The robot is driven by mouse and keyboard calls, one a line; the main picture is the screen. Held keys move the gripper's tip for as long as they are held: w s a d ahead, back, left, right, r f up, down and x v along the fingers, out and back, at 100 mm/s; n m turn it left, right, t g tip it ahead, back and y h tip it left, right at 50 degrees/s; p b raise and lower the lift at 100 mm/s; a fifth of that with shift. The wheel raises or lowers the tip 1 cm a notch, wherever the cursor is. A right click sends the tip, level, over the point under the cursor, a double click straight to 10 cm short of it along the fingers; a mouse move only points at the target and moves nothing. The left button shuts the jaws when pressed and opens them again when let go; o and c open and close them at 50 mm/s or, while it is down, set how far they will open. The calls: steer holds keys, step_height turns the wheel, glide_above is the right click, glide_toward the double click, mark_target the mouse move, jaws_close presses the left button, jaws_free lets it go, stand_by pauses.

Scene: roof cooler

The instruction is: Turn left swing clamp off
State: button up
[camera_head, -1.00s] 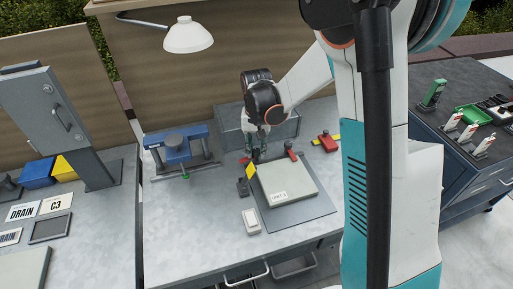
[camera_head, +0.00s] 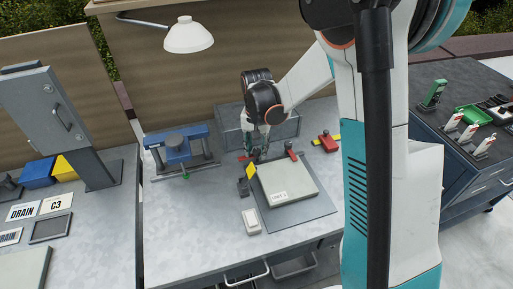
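A grey-green panel box (camera_head: 287,181) with a small white label lies on a dark mat on the middle bench. A swing clamp with a red handle (camera_head: 291,152) stands at its back edge. Another red piece (camera_head: 243,158), likely the left clamp's handle, shows just left of my gripper (camera_head: 257,153). A yellow tag (camera_head: 251,170) and a dark block stand at the box's left edge. My gripper points down at the box's back left corner, close to the red piece. Its fingers are small and dark, and I cannot tell whether they touch or hold the handle.
A blue vise-like fixture (camera_head: 178,150) stands at left. A grey bin (camera_head: 228,128) is behind my gripper. A red and yellow piece (camera_head: 326,141) lies at right. A small white box (camera_head: 251,222) sits in front. The front left bench surface is clear.

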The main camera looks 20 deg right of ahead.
mark_target(256, 150)
stand_by(0.3)
step_height(256, 150, up, 12)
stand_by(0.5)
stand_by(0.3)
